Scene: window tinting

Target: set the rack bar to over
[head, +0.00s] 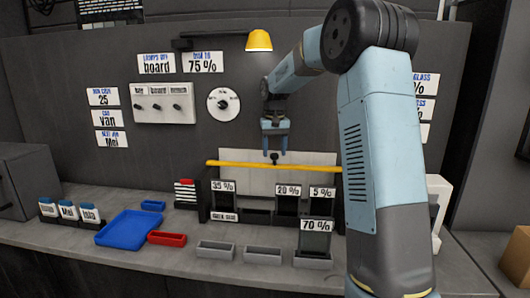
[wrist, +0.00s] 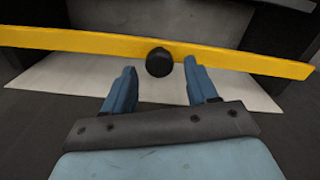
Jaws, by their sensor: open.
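The rack bar (head: 240,165) is a long yellow bar that runs across the front of the rack (head: 203,200), above the dark film samples. In the wrist view the yellow bar (wrist: 80,42) crosses the upper part of the picture, with a round black knob (wrist: 159,62) at its middle. My gripper (head: 274,149) is open, pointing down just above the bar at the knob. In the wrist view the two blue fingers of my gripper (wrist: 162,82) stand either side of the knob, with gaps visible. I cannot tell whether any finger touches the bar.
Rack slots carry labels such as 35 % (head: 223,187), 20 % (head: 288,191) and 5 % (head: 322,193). A 70 % sample (head: 314,240) stands in front. A blue tray (head: 129,229), a red tray (head: 167,239) and grey trays (head: 262,255) lie on the bench. A dial (head: 223,103) and switch panel (head: 165,103) are on the wall.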

